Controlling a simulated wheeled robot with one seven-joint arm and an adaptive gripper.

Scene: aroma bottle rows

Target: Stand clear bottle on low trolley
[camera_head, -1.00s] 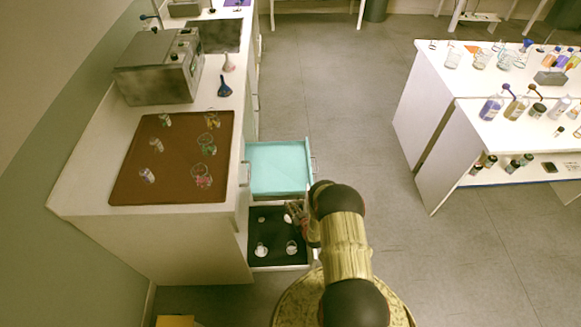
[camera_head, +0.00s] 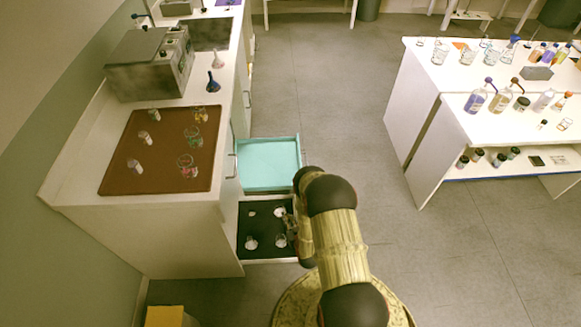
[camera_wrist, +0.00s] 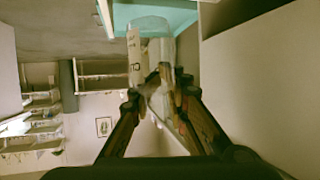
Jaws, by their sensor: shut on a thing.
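A clear bottle (camera_wrist: 155,45) with a pale label is held in my gripper (camera_wrist: 157,88) in the wrist view. The fingers close around its narrower end, and the broad end points away from my palm. In the head view my gripper (camera_head: 291,222) is partly hidden by my arm, at the right side of a low white-framed unit with a black surface (camera_head: 264,229), which may be the low trolley. Several small pale or clear items stand on that surface. I cannot make out the held bottle in the head view.
An open teal drawer (camera_head: 268,165) lies just behind the black surface. The counter (camera_head: 82,178) at left carries a brown mat (camera_head: 160,183) with several glass vessels, and a grey machine (camera_head: 150,62). A white bench (camera_head: 440,135) with bottles stands at right. Open floor (camera_head: 345,90) lies between.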

